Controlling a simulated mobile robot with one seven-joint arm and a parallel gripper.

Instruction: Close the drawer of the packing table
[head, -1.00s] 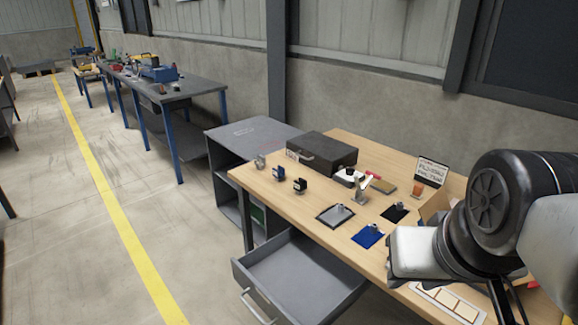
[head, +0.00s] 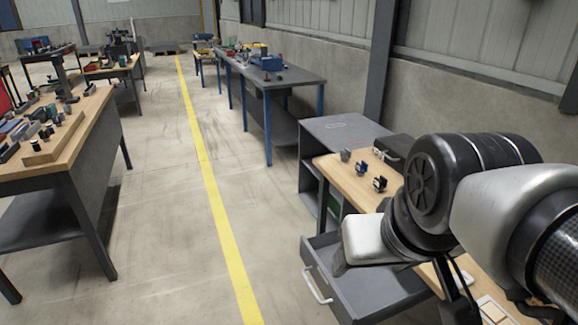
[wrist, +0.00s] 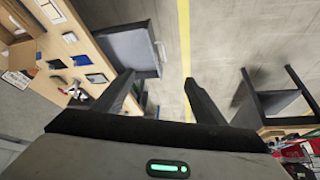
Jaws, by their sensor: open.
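The packing table (head: 345,178) has a wooden top and stands at the right in the head view, partly hidden behind my arm. Its grey drawer (head: 340,290) is pulled out toward the aisle and looks empty. The drawer has a pale bar handle (head: 317,286) on its front. In the wrist view the open drawer (wrist: 128,48) shows at upper left, beside the table top (wrist: 88,50). My gripper (wrist: 160,92) is open and empty, with its two fingers apart over the floor. It is away from the drawer, not touching it.
A grey cabinet (head: 340,130) stands at the table's far end. Another workbench (head: 60,150) with many parts is at the left. A grey bench with blue legs (head: 270,78) is further back. The aisle floor with a yellow line (head: 205,160) is clear.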

